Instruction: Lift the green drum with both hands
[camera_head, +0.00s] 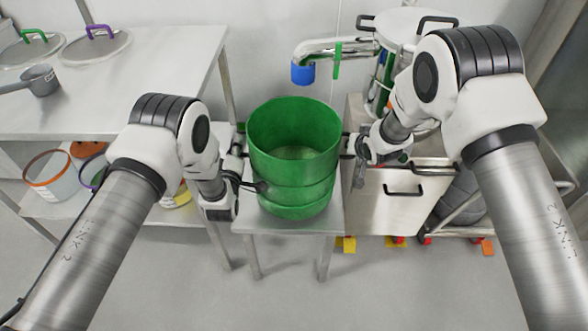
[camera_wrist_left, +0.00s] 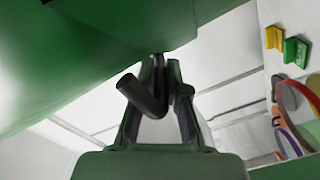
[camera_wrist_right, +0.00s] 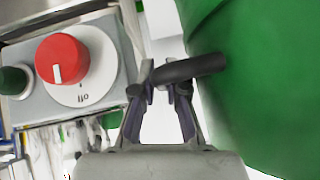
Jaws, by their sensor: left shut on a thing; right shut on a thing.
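The green drum (camera_head: 293,150) is open at the top, looks empty inside and is upright over a small steel table (camera_head: 240,222). I cannot tell whether its base touches the table. My left gripper (camera_head: 248,184) is at the drum's left side. In the left wrist view its fingers (camera_wrist_left: 160,80) are shut on a dark handle (camera_wrist_left: 138,97) beside the green wall. My right gripper (camera_head: 352,147) is at the drum's right side. In the right wrist view its fingers (camera_wrist_right: 172,82) are shut on the other dark handle (camera_wrist_right: 205,66).
A steel bench (camera_head: 150,60) with lids and a scoop (camera_head: 42,80) stands at left, with tubs on its lower shelf. A machine with a blue-tipped spout (camera_head: 303,73) stands behind at right, above a steel cabinet (camera_head: 400,205). A red knob (camera_wrist_right: 62,60) is near my right gripper.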

